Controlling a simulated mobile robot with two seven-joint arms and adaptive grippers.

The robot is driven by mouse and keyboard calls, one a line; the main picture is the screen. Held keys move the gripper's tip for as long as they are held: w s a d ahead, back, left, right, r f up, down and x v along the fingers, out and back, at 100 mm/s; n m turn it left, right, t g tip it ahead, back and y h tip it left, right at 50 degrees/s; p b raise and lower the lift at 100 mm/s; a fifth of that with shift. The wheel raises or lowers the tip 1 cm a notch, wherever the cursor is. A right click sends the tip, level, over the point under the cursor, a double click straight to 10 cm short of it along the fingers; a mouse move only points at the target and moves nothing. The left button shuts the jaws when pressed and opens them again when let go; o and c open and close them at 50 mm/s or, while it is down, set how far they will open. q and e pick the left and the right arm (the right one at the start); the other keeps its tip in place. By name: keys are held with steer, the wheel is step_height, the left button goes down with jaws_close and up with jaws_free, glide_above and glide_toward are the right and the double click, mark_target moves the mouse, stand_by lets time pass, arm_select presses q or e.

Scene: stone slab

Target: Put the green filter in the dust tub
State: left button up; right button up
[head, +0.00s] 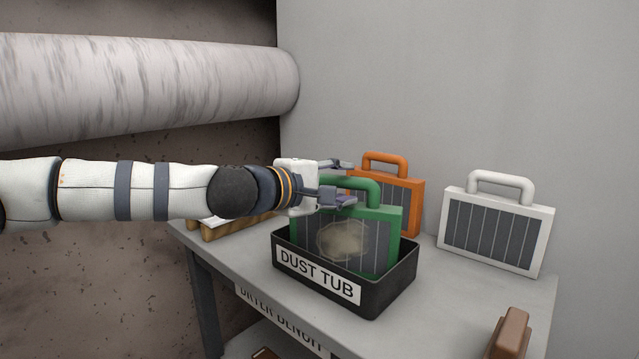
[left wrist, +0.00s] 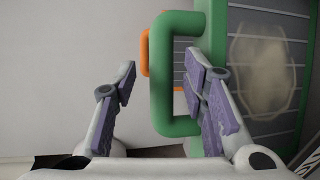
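The green filter (head: 386,235) with a dusty patch stands inside the black dust tub (head: 388,297), its lower part hidden by the tub's front wall. Its green handle (left wrist: 161,85) is on top. My left gripper (head: 345,183) is at the handle, coming from the left. In the left wrist view, my left gripper (left wrist: 165,88) has its fingers spread, with the handle bar between them. A gap shows between the left finger and the bar; whether the right finger touches it I cannot tell. My right gripper is not in view.
An orange filter (head: 404,190) stands close behind the tub. A white filter (head: 494,228) stands at the right by the wall. A wooden tray (head: 222,230) lies left of the tub, partly behind my arm. A brown object (head: 510,335) is at the bench's (head: 462,300) front right.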

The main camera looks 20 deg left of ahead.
arm_select(q)
steer(key=p+v, duration=0.1)
steer(key=v, duration=0.8)
steer(key=shift+p, duration=0.3)
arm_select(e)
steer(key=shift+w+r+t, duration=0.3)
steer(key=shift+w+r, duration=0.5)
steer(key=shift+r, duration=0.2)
